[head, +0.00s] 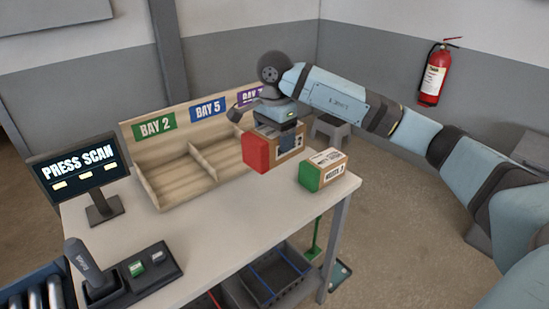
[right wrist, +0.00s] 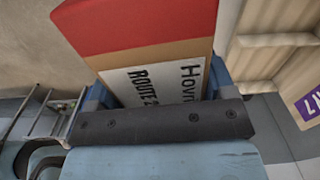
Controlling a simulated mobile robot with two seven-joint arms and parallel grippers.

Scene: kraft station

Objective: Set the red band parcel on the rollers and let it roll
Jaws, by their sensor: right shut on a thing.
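The red band parcel (head: 257,154) is a brown box with a red end. It is held in my right gripper (head: 285,131) above the back right part of the table, in front of the bay rack. In the right wrist view the parcel (right wrist: 140,45) sits between the fingers of the gripper (right wrist: 160,95), with its white label towards the camera. The rollers (head: 38,298) show at the bottom left corner of the head view, partly cut off, far from the parcel. My left gripper is not in view.
A green band parcel (head: 322,170) stands on the table (head: 215,228) close to the held one. The wooden bay rack (head: 160,188) is along the back. A screen reading PRESS SCAN (head: 80,172), a scanner (head: 88,270) and a button box (head: 150,266) are at left. The table's middle is clear.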

